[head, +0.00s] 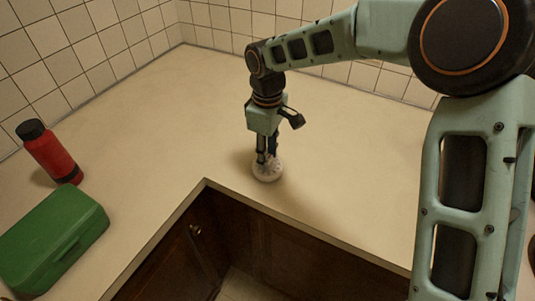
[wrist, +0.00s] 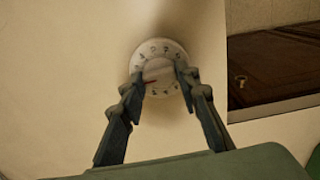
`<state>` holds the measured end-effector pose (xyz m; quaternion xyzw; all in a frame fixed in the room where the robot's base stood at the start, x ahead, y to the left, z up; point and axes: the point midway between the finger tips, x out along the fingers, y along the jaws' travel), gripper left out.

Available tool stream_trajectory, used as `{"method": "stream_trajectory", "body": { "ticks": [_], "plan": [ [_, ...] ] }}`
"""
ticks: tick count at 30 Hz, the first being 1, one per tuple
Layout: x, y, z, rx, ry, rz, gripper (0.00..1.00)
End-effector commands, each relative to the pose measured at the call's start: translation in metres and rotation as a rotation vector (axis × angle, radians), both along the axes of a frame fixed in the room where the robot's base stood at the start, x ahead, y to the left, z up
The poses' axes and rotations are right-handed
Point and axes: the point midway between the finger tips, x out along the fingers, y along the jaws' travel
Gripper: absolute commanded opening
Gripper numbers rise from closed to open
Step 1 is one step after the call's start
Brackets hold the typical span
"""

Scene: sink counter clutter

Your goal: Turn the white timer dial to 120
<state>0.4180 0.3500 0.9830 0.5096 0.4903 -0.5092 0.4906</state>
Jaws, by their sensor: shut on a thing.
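The white timer dial (head: 267,171) lies on the counter near its inner corner, and it also shows in the wrist view (wrist: 159,56). It is round, with dark marks around its rim that are too blurred to read surely. A red pointer (wrist: 150,81) on it points to the left and slightly down. My gripper (head: 266,160) points down over the dial from above. In the wrist view its two fingers (wrist: 161,88) stand on either side of the dial's central knob and are shut on it. Part of the knob and rim is hidden by the fingers.
A red bottle with a black cap (head: 50,152) stands at the left. A green box (head: 50,238) is at the lower left. The counter (head: 170,110) around the dial is clear. Its edge drops off in front, above dark wooden cabinets (head: 265,235). Tiled walls close the back.

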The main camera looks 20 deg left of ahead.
Motion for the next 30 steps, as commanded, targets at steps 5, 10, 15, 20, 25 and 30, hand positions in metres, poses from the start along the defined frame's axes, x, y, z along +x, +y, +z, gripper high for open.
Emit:
{"method": "stream_trajectory", "body": {
  "ticks": [5, 10, 15, 20, 25, 30],
  "plan": [
    [-0.0002, 0.0006, 0.0, 0.001, -0.001, -0.028, 0.06],
    [-0.0002, 0.0005, -0.0008, 0.0, -0.001, -0.106, 0.06],
    [-0.0001, 0.0005, -0.001, 0.0, -0.001, -0.235, 0.06],
    [-0.0004, 0.0008, -0.0012, 0.0, 0.0, -0.38, 0.06],
    [-0.0003, 0.0007, -0.0007, 0.0, -0.001, -0.531, 0.06],
    [-0.0005, 0.0006, -0.0007, 0.0, 0.0, -0.662, 0.06]
  ]
}}
